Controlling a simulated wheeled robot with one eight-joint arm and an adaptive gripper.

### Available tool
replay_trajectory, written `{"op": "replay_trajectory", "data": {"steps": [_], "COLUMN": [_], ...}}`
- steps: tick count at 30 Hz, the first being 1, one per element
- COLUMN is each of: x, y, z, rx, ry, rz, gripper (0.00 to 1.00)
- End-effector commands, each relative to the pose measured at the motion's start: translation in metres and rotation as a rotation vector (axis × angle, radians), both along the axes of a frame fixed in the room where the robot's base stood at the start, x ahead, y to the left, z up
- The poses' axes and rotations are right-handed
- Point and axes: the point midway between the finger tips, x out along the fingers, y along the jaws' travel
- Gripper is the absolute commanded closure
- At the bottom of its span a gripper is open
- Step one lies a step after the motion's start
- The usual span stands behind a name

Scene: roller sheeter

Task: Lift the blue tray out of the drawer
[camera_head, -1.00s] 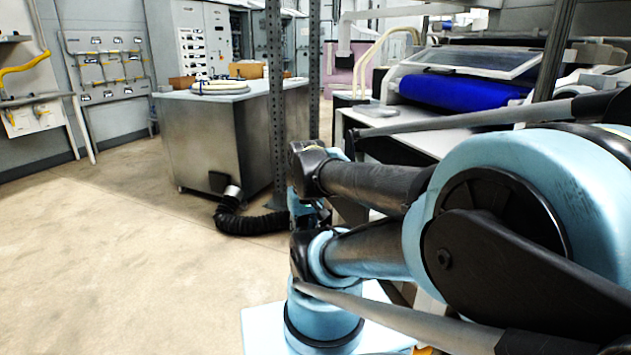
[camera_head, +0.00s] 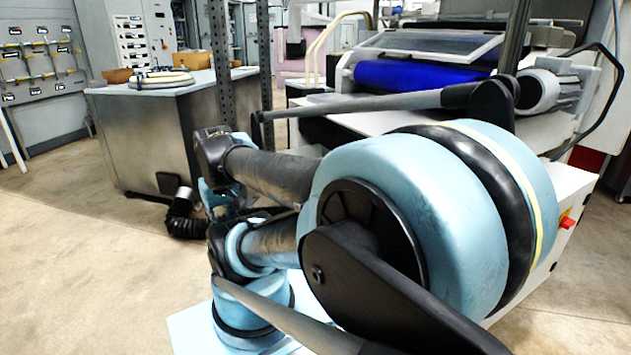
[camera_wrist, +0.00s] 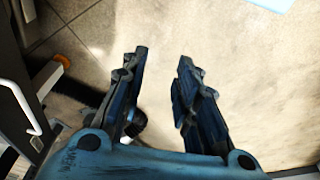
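I cannot make out the blue tray or an open drawer in either view. My gripper (camera_wrist: 163,56) is in the wrist view with its two dark blue fingers apart and nothing between them. Bare floor lies below it. In the head view my arm fills the middle and hides what is behind it, and I cannot make out the fingers there.
The sheeter with its blue roller (camera_head: 425,76) stands behind my arm. A metal cabinet (camera_head: 150,135) with a black hose (camera_head: 183,215) is at left. In the wrist view a white handle (camera_wrist: 22,105) is at left. Floor at left (camera_head: 80,270) is clear.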

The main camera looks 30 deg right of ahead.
Motion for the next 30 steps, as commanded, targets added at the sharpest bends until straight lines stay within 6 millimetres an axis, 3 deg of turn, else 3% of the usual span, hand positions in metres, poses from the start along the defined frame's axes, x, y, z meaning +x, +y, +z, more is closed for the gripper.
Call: {"op": "replay_trajectory", "data": {"steps": [5,14,23,30], "x": [0.033,0.104,0.173,0.218], "y": [-0.008,-0.054,-0.130,-0.212], "z": [0.025,0.064,0.086,0.089], "rx": [0.010,0.029,0.038,0.035], "ry": [-0.008,-0.036,-0.073,-0.110], "rz": [-0.010,-0.029,-0.049,-0.066], "gripper": [0.72,0.72,0.72,0.72]}}
